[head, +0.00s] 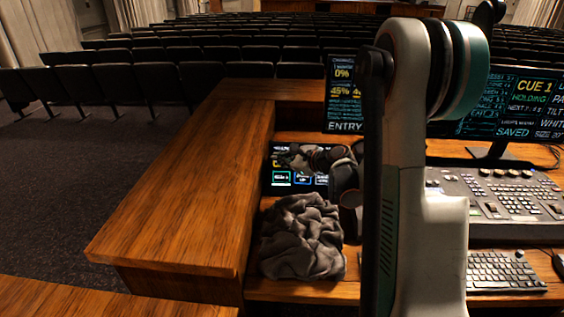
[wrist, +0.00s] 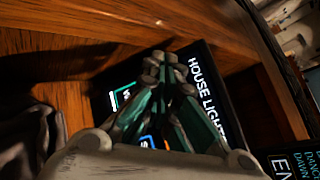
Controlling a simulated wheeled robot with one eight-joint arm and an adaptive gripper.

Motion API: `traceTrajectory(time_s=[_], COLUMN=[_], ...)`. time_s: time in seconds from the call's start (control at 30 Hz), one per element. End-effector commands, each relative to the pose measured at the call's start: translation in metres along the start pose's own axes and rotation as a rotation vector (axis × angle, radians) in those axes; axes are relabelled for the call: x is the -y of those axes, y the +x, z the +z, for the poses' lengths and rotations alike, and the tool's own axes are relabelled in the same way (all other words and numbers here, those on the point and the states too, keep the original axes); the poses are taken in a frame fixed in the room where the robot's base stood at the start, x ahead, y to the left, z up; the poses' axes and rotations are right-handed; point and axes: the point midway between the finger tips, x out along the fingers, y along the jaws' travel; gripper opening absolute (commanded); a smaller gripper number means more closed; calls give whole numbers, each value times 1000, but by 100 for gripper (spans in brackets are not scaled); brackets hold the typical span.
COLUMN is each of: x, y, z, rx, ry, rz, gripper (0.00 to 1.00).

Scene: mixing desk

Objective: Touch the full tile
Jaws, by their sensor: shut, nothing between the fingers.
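The House Lights touch panel (head: 268,168) is a dark screen set in the wooden desk; it also shows in the wrist view (wrist: 207,100). A green-outlined tile (head: 281,179) and a blue-outlined tile (head: 303,180) show on its lower part. In the wrist view the green tile (wrist: 121,97) is partly covered by my fingers. I cannot read which tile is the full one. My gripper (wrist: 161,62) is shut and empty, in front of the panel. It hides the panel's middle, and I cannot tell whether the fingertips touch the screen.
A crumpled grey cloth (head: 302,240) lies just in front of the panel. A upright screen (head: 343,92) stands behind it. A lighting console (head: 500,200) and keyboard (head: 503,271) are to the right. The wooden ledge (head: 190,180) at left is clear.

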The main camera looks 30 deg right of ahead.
Motion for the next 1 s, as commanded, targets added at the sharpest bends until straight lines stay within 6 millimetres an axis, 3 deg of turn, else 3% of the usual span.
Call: traceTrajectory(time_s=[1.0], x=[6], y=[8], z=[-6], rx=[0], ry=[0], rz=[0], gripper=[0])
